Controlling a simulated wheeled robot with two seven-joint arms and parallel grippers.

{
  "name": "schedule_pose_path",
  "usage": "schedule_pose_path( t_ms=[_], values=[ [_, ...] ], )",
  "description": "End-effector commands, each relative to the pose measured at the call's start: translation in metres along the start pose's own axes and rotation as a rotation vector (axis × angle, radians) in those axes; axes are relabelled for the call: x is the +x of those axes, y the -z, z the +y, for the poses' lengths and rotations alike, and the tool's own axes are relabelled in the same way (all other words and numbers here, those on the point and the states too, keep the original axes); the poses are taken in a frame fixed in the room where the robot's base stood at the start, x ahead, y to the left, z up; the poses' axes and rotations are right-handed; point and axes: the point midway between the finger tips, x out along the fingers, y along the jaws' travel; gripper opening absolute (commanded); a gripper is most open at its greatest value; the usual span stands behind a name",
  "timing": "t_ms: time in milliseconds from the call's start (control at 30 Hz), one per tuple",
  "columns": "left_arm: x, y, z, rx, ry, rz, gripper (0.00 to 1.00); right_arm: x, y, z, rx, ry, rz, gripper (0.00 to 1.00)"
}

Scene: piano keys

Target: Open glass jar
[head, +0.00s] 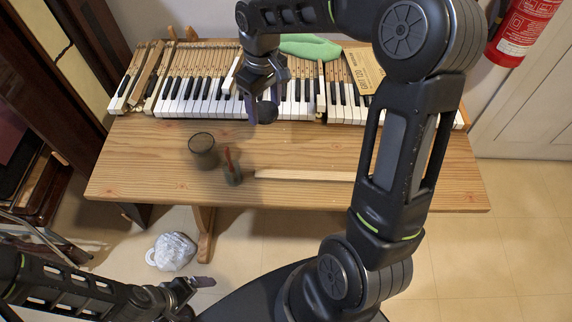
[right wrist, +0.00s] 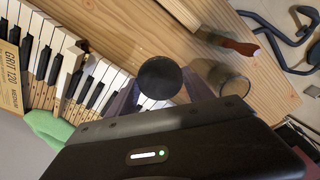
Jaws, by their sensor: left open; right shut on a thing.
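The glass jar (head: 202,150) stands upright on the wooden table, left of the middle. It also shows in the right wrist view (right wrist: 232,80), and no lid is seen on it. My right gripper (head: 262,106) is shut on a dark round lid (head: 267,112), above the table by the front of the piano keys. The lid shows as a black disc (right wrist: 160,78) between the fingers in the right wrist view. The lid is apart from the jar, to its upper right in the head view. My left gripper (head: 195,289) is open and empty, low over the floor side.
A red-handled tool (head: 232,168) is right of the jar, and a wooden strip (head: 305,175) lies farther right. Piano keys (head: 200,88) fill the table's back, with a green cloth (head: 310,46) and a sandpaper pack (head: 366,70) behind. The table's front left is clear.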

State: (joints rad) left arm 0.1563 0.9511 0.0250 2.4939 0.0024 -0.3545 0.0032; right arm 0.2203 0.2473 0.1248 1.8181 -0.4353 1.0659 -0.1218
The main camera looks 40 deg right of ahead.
Motion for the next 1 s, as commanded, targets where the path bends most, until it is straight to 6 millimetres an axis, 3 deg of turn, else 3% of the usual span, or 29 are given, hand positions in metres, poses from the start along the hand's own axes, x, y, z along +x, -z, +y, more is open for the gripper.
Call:
schedule_pose_path(
  t_ms=[167, 400, 700, 833, 1000],
  values=[
    [0.006, 0.001, -0.002, 0.001, -0.002, 0.001, 0.9, 0.005, -0.022, 0.012, -0.27, -0.002, -0.002, 0.12],
    [0.011, 0.001, -0.003, 0.003, -0.003, 0.003, 0.9, 0.012, -0.049, 0.016, -0.847, 0.002, -0.009, 0.12],
    [0.011, 0.001, -0.003, 0.005, -0.005, 0.004, 0.9, 0.018, -0.064, 0.011, -1.567, 0.017, -0.01, 0.12],
    [0.011, 0.001, -0.003, 0.006, -0.005, 0.004, 0.9, 0.02, -0.065, 0.009, -1.765, 0.019, -0.008, 0.12],
    [0.011, 0.001, -0.003, 0.006, -0.005, 0.004, 0.9, 0.02, -0.065, 0.009, -1.881, 0.019, -0.006, 0.12]
  ],
)
